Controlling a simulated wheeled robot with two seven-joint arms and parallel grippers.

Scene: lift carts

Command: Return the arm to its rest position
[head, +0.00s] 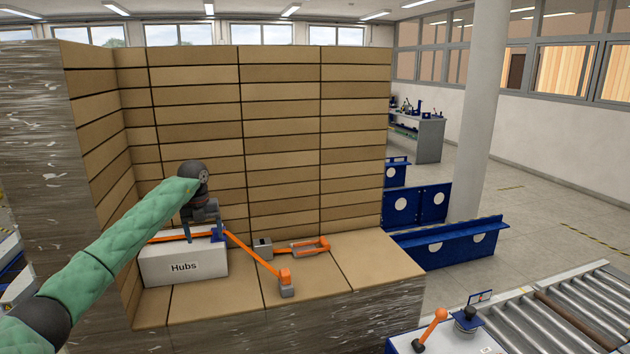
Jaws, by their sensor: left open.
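My left arm, in a green quilted sleeve, comes in from the left in the head view. My left gripper (203,228) is open, pointing down over the top of a white box (185,264) labelled "Hubs". The box sits on a brown carton layer in the left corner of the stack. An orange bar (252,254) runs from beside the gripper down to a grey-ended orange block on the cartons. Another orange piece lies across the box top behind the gripper. Whether these two are joined is hidden. My right gripper is not in view.
Tall carton walls (280,130) stand behind and to the left. Another orange piece with a grey block (298,247) lies on the carton layer (360,258). A roller conveyor (560,310) is at lower right, with blue barriers (447,243) and a pillar beyond. Floor is free at right.

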